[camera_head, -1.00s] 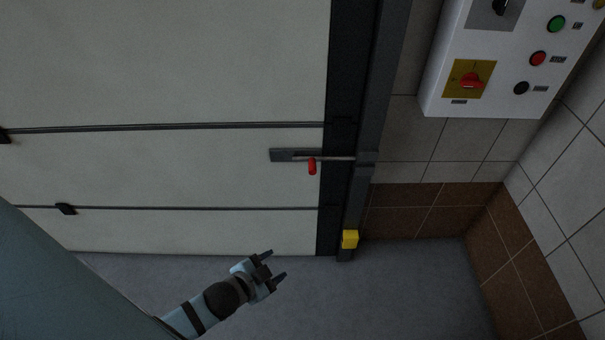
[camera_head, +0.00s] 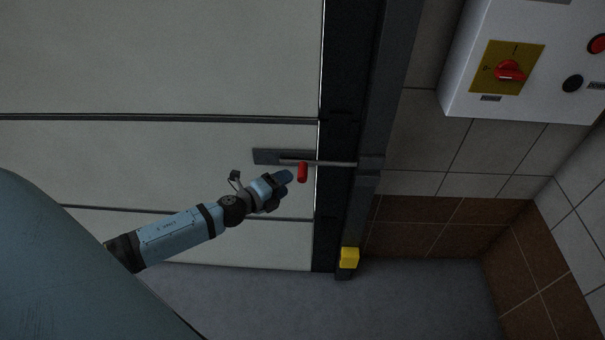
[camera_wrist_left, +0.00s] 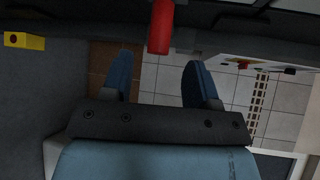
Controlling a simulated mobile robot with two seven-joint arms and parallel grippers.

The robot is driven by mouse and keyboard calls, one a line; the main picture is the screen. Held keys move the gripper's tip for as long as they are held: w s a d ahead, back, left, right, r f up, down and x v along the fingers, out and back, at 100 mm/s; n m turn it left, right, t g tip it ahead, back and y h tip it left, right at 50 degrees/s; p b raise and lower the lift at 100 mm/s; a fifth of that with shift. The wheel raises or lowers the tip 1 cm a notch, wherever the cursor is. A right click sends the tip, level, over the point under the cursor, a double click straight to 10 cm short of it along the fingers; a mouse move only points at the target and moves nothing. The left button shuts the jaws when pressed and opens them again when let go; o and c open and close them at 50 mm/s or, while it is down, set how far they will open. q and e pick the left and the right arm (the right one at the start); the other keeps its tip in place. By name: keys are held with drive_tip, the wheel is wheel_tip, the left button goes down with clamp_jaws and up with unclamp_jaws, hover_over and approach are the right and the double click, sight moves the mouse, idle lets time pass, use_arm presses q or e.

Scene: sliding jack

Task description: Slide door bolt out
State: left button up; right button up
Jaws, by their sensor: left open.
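The door bolt (camera_head: 335,163) is a thin grey rod on a dark plate (camera_head: 266,156) on the white door panel. Its right end reaches the bracket on the dark door frame. A red handle (camera_head: 303,172) hangs down from the rod. My left gripper (camera_head: 287,179) is just left of the red handle in the head view. In the left wrist view its two blue fingers (camera_wrist_left: 157,80) are apart and empty, with the red handle (camera_wrist_left: 160,27) ahead of the gap between them, not gripped. My right gripper is not in view.
A yellow block (camera_head: 349,258) sits low on the dark door frame (camera_head: 372,100). A white control box (camera_head: 455,95) with a red switch hangs on the tiled wall at upper right. Bare grey floor (camera_head: 430,290) lies below the door.

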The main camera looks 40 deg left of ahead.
sight(302, 174)
use_arm(q)
drive_tip(key=x, duration=0.7)
drive_tip(key=shift+w+d, duration=0.1)
drive_tip(key=shift+w, duration=0.25)
clamp_jaws()
